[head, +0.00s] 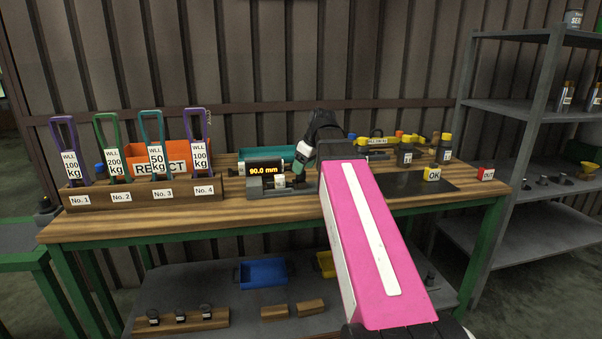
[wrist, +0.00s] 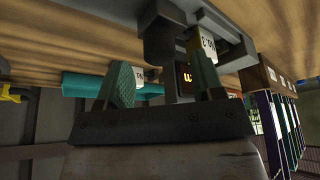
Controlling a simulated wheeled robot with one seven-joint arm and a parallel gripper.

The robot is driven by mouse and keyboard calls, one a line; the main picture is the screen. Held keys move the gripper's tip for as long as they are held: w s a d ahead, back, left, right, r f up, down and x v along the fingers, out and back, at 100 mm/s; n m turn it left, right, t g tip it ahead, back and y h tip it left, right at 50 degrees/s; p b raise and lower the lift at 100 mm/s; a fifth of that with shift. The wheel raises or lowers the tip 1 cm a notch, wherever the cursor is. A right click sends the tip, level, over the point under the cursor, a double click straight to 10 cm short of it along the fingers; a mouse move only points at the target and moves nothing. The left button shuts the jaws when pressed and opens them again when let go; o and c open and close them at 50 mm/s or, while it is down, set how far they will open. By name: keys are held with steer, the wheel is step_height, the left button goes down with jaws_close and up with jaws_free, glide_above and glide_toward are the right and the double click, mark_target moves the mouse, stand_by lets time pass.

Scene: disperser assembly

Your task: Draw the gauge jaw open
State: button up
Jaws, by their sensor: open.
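The gauge (head: 262,188) is a grey device on the wooden bench, left of my arm in the head view. Its dark display (head: 264,169) reads 90.0 mm, and a small white-labelled block (head: 280,182) sits on it. My gripper (head: 298,168) is at the right end of the gauge, fingers pointing down. The wrist view is upside down; the gauge's grey frame and dark jaw block (wrist: 160,40) show at its top. My gripper's teal fingers (wrist: 163,82) are spread apart with nothing held between them. Whether a finger touches the jaw, I cannot tell.
A rack (head: 140,193) with several coloured shackle-like tools and an orange REJECT bin (head: 183,148) stand at left. A teal tray (head: 283,152) lies behind the gauge.

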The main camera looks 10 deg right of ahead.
steer(key=shift+x, duration=1.55)
jaws_close()
steer(key=shift+d, duration=2.9)
jaws_free()
steer(key=shift+d, duration=0.15)
steer(key=shift+r, duration=0.1)
steer(key=v, duration=1)
steer(key=shift+r, duration=0.3)
steer(key=shift+s+d, duration=0.1)
steer(key=shift+s, duration=0.05)
